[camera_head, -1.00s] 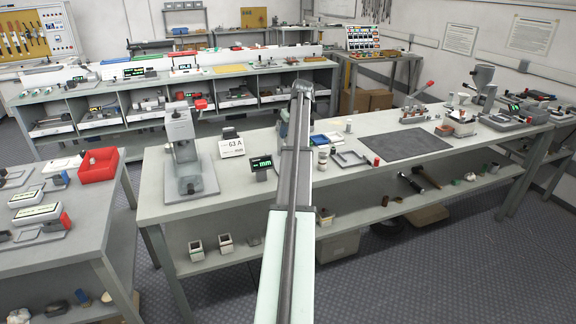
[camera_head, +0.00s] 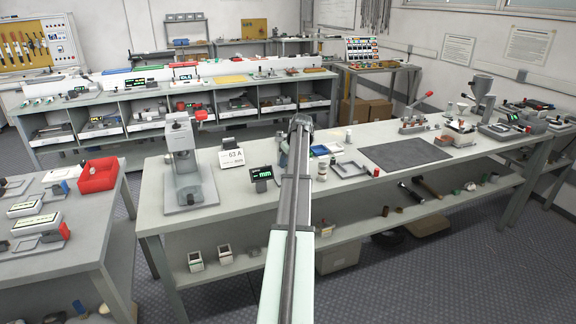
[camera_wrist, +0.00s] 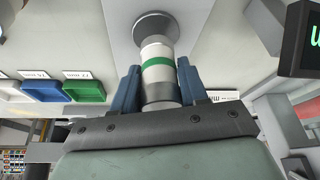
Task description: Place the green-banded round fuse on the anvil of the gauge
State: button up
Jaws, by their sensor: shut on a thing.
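The green-banded round fuse (camera_wrist: 157,72) is a white cylinder with a green band and metallic ends. In the wrist view it sits between the two blue fingers of my gripper (camera_wrist: 158,88), which is shut on it. A round grey disc (camera_wrist: 154,26) lies at the fuse's far end; I cannot tell whether it is the anvil or whether they touch. The gauge's dark readout (camera_head: 262,174) with green "mm" stands on the bench left of my arm. It also shows at the right of the wrist view (camera_wrist: 304,40). In the head view my arm hides the fuse and gripper.
A grey press stand (camera_head: 184,165) and a "63 A" sign (camera_head: 232,157) stand left of the readout. A blue bin (camera_wrist: 42,90) and a green bin (camera_wrist: 86,91) show in the wrist view. A dark mat (camera_head: 405,153) lies clear to the right.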

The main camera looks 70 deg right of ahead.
jog(key=shift+f, duration=0.8)
jog(key=shift+f, duration=0.15)
jog(key=o, duration=1.2)
jog(key=shift+c, duration=0.2)
jog(key=v, duration=1.2)
jog(key=shift+a, duration=0.15)
